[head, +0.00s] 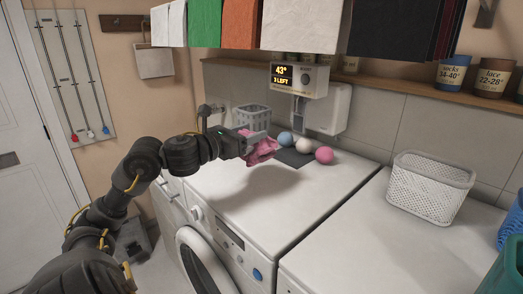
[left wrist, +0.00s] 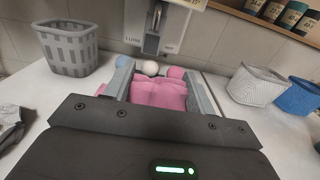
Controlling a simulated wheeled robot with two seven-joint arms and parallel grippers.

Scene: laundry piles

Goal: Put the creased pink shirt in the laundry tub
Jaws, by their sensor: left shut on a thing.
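The pink shirt (head: 262,152) is bunched up in my left gripper (head: 258,140), which is shut on it above the washing machine's white top. In the left wrist view the pink cloth (left wrist: 158,95) lies between the two grey fingers. I cannot tell which container is the laundry tub. A grey slotted basket (head: 248,117) stands at the back, beyond the gripper. A white woven basket (head: 430,190) stands on the right-hand machine, and a blue container (head: 514,222) is cut off at the right edge. My right gripper is not in view.
Blue, white and pink balls (head: 304,146) lie on a dark mat behind the shirt. A display box (head: 298,80) hangs on the wall. Coloured cloths (head: 240,25) hang overhead. A crumpled grey item (left wrist: 10,122) lies at left. The machine's front top is clear.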

